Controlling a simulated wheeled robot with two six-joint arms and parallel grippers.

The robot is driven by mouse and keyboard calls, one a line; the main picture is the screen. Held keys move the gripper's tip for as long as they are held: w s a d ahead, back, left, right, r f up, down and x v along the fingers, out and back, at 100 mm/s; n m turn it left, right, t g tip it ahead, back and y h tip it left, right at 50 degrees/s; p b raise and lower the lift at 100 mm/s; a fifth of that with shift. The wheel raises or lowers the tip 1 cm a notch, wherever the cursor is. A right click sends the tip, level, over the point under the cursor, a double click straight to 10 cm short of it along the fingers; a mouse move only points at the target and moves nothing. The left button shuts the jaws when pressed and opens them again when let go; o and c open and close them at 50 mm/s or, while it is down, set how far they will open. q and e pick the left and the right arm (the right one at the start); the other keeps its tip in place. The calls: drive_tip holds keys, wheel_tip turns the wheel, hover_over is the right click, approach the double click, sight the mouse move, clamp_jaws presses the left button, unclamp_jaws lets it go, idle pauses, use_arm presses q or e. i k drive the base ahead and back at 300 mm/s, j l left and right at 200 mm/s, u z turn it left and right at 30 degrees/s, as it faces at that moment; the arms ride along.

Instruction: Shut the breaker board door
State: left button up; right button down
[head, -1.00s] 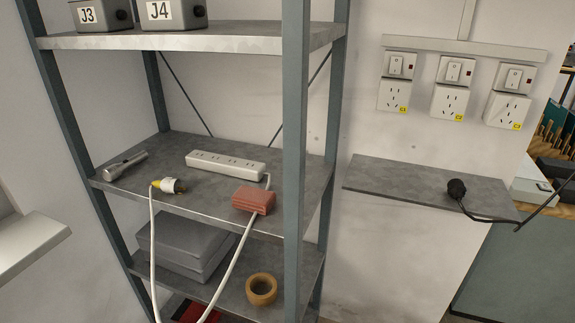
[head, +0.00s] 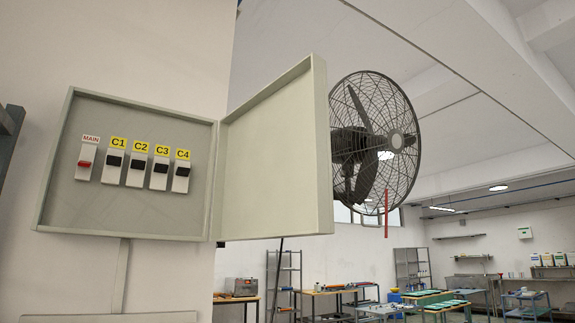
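The breaker board (head: 128,215) is a grey box on the wall at the left of the head view. Its door (head: 270,150) stands wide open, hinged on the box's right side and swung out to the right. Inside are a MAIN switch (head: 86,160) with a red lever and breakers labelled C1 (head: 113,162), C2 (head: 138,165), C3 (head: 160,170) and C4 (head: 182,172), with black levers. Neither of my grippers shows in the head view.
A large black fan (head: 375,140) is just behind and right of the door. A conduit (head: 121,265) runs down from the box. A dark post edge (head: 10,140) is at the far left. Workbenches (head: 330,290) and shelves (head: 411,268) stand far back.

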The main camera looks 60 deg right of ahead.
sight(273, 180)
drive_tip(key=k+l, duration=0.1)
drive_tip(key=l, duration=0.35)
drive_tip(key=k+l, duration=0.1)
drive_tip(key=l, duration=0.3)
drive_tip(key=k+l, duration=0.1)
drive_tip(key=l, duration=0.35)
drive_tip(key=k+l, duration=0.1)
drive_tip(key=l, duration=0.3)
drive_tip(key=k+l, duration=0.15)
drive_tip(key=l, duration=0.3)
drive_tip(key=k+l, duration=0.1)
drive_tip(key=l, duration=0.35)
drive_tip(key=k+l, duration=0.1)
drive_tip(key=l, duration=0.3)
drive_tip(key=z, duration=0.05)
